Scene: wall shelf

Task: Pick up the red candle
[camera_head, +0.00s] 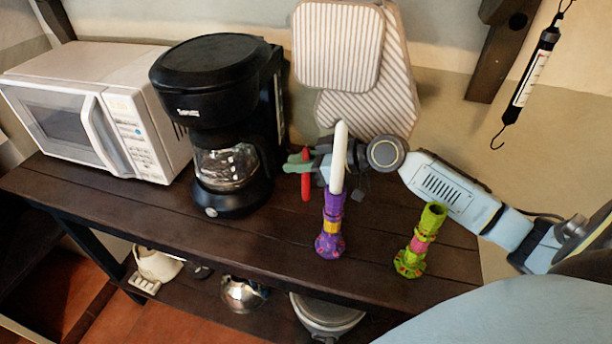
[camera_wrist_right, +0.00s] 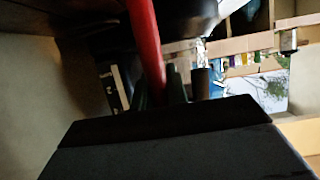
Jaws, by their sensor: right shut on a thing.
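The red candle (camera_head: 306,176) stands roughly upright just right of the coffee maker in the head view. My right gripper (camera_head: 305,166) reaches in from the right, behind the white candle, and is shut on the red candle. In the right wrist view the red candle (camera_wrist_right: 147,45) rises, slightly tilted, from between the dark fingers (camera_wrist_right: 160,92). Whether its lower end touches the shelf is hard to tell. My left gripper is not in view.
A white candle (camera_head: 339,158) in a purple holder (camera_head: 331,228) stands in front of my right gripper. A green holder (camera_head: 419,242) is to its right. The coffee maker (camera_head: 222,118) and microwave (camera_head: 100,105) are left. Striped pads (camera_head: 338,46) hang behind. Bare shelf (camera_head: 270,245) shows in front.

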